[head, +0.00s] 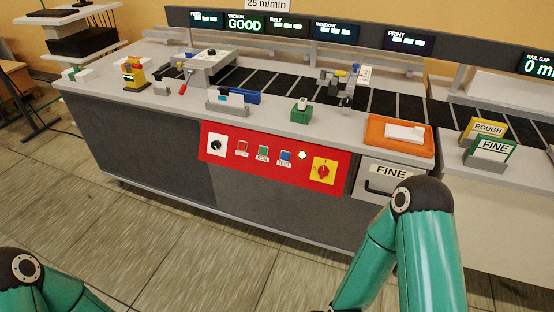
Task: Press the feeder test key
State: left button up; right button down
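A red control panel (219,134) is set in the front of the grey machine bench. On it, from left to right, are a black rotary knob (216,146), a red key (242,147), a green key (263,151), a blue key (285,156), a round pale lamp (302,155) and a red-and-yellow rotary switch (323,171). The small label under the blue key seems to read TEST, but it is hard to make out. My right arm rises from the lower right and bends downward. Only part of my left arm shows at lower left. Neither gripper shows.
An orange tray (375,147) with a white stack sits on the bench above a drawer marked FINE (391,172). ROUGH (488,129) and FINE (492,149) signs stand at right. Dark displays line the back, one reading GOOD (244,24). The floor before the panel is clear.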

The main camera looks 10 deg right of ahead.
aim_at(285, 156)
jog(key=z, duration=0.05)
jog(key=i, duration=0.95)
jog(key=u, duration=0.15)
jog(key=k, duration=0.95)
jog(key=z, duration=0.2)
jog(key=i, duration=0.95)
jog(key=u, duration=0.1)
